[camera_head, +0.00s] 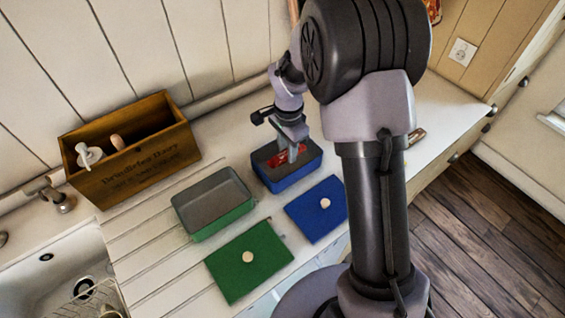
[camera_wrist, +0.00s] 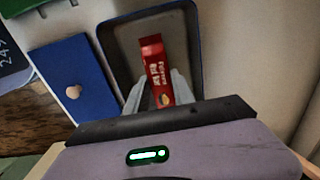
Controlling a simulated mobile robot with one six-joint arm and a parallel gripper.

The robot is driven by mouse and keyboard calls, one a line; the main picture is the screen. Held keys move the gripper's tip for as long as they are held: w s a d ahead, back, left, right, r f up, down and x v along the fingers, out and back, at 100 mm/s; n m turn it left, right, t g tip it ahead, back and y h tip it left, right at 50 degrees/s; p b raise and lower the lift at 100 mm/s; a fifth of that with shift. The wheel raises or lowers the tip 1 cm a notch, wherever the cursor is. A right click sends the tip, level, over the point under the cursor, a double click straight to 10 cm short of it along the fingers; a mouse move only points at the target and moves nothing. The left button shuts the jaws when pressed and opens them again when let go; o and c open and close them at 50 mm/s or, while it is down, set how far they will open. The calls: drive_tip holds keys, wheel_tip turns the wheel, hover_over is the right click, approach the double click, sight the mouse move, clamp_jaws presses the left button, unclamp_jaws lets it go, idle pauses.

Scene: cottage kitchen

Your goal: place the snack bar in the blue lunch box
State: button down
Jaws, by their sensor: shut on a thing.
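The snack bar is a red packet (camera_wrist: 155,72) with pale lettering, held between the two fingers of my gripper (camera_wrist: 158,92) in the wrist view. The blue lunch box (camera_head: 290,183) is an open box with a grey inside, on the counter. In the head view the red snack bar (camera_head: 288,155) shows within the outline of the box opening, under my gripper (camera_head: 290,147). In the wrist view the box rim (camera_wrist: 103,40) surrounds the bar. I cannot tell whether the bar touches the box floor. My fingers hide part of the bar's lower end.
A green open box (camera_head: 243,210) stands left of the blue one. A green lid (camera_head: 230,272) and a blue lid (camera_head: 308,222) with round knobs lie in front. A wooden crate (camera_head: 150,172) stands at the back left, beside the sink (camera_head: 40,268). The wall is close behind.

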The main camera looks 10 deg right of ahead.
sight(287, 166)
drive_tip(key=shift+s+f+b, duration=0.1)
drive_tip(key=shift+f+b, duration=0.5)
drive_tip(key=shift+f, duration=1.6)
drive_tip(key=c, duration=1.1)
unclamp_jaws()
drive_tip(key=s+a+r+n+t+p, duration=0.1)
drive_tip(key=s+r+p, duration=0.15)
drive_tip(key=r, duration=0.85)
drive_tip(key=s+r+n+t+p, duration=0.1)
drive_tip(key=s+r+n, duration=0.15)
drive_tip(key=r, duration=0.85)
drive_tip(key=s+a+r+n+t, duration=0.1)
drive_tip(key=s+r+n, duration=0.1)
drive_tip(key=s, duration=0.4)
drive_tip(key=s+a+r+n+t+y, duration=0.1)
drive_tip(key=s+r, duration=0.1)
drive_tip(key=s, duration=0.4)
drive_tip(key=s+a+r+n+t+y, duration=0.1)
drive_tip(key=s+r+n, duration=0.1)
drive_tip(key=s, duration=0.5)
drive_tip(key=shift+s+r+n+t, duration=0.1)
drive_tip(key=shift+r+n+t, duration=0.2)
drive_tip(key=shift+n+t, duration=0.1)
